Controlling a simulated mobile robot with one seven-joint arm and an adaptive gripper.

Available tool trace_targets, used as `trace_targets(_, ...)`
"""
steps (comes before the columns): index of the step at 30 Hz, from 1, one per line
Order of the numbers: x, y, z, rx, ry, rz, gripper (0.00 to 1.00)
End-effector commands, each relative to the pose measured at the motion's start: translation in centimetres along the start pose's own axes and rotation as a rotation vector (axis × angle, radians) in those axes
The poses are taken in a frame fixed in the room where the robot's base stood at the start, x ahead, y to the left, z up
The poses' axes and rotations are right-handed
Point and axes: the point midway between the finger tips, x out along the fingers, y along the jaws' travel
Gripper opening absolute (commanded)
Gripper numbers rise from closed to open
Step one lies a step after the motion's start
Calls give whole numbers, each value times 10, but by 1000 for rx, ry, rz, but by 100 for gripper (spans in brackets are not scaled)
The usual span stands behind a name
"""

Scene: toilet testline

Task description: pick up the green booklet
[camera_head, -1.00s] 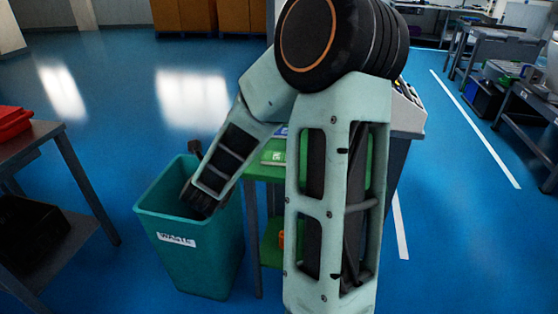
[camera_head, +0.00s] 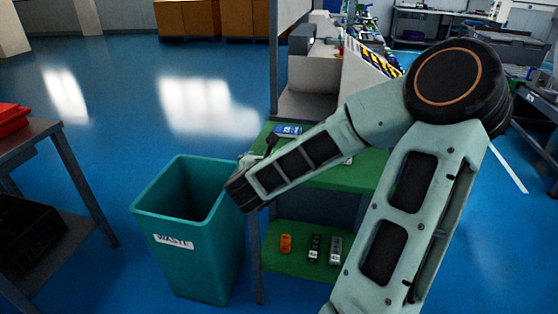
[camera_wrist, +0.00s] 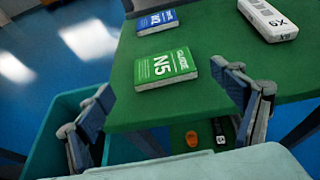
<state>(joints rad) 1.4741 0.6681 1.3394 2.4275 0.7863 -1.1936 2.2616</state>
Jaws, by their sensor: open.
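The green booklet (camera_wrist: 166,67), with white "N5" lettering, lies flat on the green tabletop (camera_wrist: 190,103) near its front edge in the wrist view. My gripper (camera_wrist: 162,82) is open and empty, with one finger on each side of the picture. The booklet shows between and beyond the fingers, and no contact is visible. In the head view my arm hides the booklet, and the arm's end hangs at the table's left edge beside the bin.
A blue booklet (camera_wrist: 157,22) and a white "X9" box (camera_wrist: 268,18) lie on the same tabletop. A teal waste bin (camera_head: 192,250) stands left of the table.

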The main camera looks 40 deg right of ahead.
Motion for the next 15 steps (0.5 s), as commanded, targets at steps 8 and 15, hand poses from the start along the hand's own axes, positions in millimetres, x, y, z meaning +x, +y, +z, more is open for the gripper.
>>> trace_targets(8, 32, -3, -6, 3, 2, 0, 87)
trace_targets(15, 56, -3, -3, -2, 1, 1, 87)
